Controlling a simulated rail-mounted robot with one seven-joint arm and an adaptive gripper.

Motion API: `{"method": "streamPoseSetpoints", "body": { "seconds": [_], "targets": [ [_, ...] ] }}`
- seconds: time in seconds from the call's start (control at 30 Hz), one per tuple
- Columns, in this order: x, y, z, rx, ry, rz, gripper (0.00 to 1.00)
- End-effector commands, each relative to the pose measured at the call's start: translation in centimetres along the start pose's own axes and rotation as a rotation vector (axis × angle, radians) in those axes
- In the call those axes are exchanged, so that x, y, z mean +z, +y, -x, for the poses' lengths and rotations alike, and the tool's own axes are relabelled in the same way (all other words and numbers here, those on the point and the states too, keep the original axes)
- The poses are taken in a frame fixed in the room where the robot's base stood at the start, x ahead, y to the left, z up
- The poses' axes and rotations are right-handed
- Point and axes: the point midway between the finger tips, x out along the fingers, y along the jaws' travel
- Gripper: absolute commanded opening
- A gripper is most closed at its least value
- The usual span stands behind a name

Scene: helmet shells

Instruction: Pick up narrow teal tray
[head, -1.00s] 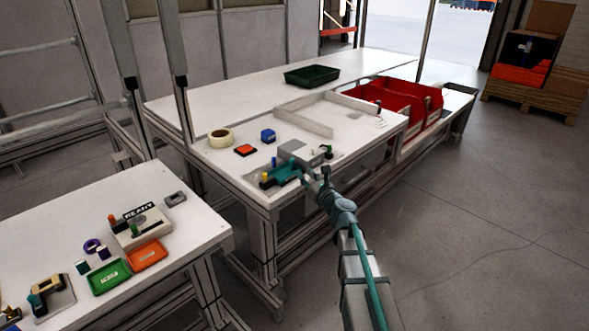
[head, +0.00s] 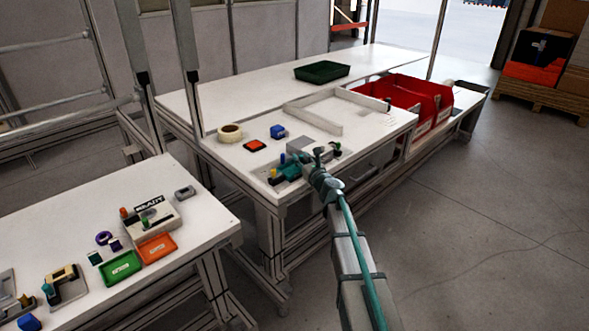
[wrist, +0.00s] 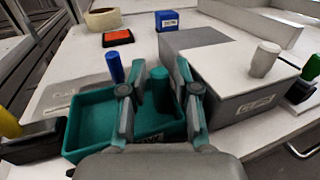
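The narrow teal tray (head: 287,173) lies on the near end of the white table, among the coloured pegs. In the wrist view the tray (wrist: 84,124) fills the lower left, its right part hidden behind my fingers. A teal upright peg (wrist: 160,90) stands at its right part, between my fingers in the picture. My gripper (wrist: 157,75) is open, its two teal-and-grey fingers apart with a visible gap either side of the peg. I cannot tell how far above the tray they are. In the head view my gripper (head: 318,156) is just right of the tray.
A grey box (wrist: 232,72) with a white peg stands close right of my fingers. A blue peg (wrist: 116,66) is behind the tray; a yellow peg (wrist: 8,122) is at its left. Farther back are an orange pad (wrist: 118,38), blue block (wrist: 167,19) and tape roll (wrist: 103,17).

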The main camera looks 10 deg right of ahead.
Motion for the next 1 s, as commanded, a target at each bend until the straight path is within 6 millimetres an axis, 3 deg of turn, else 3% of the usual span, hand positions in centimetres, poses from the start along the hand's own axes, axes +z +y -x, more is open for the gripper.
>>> {"method": "streamPoseSetpoints", "body": {
  "seconds": [0.23,0.43,0.83,1.0],
  "targets": [
    [0.0,0.0,-0.3,0.000,0.000,0.000,0.30],
    [0.0,0.0,-0.3,0.000,0.000,0.000,0.00],
    [0.2,0.0,-0.3,0.000,-0.001,0.000,0.00],
    [1.1,0.0,-0.3,0.001,-0.002,-0.001,0.00]
  ]
}}
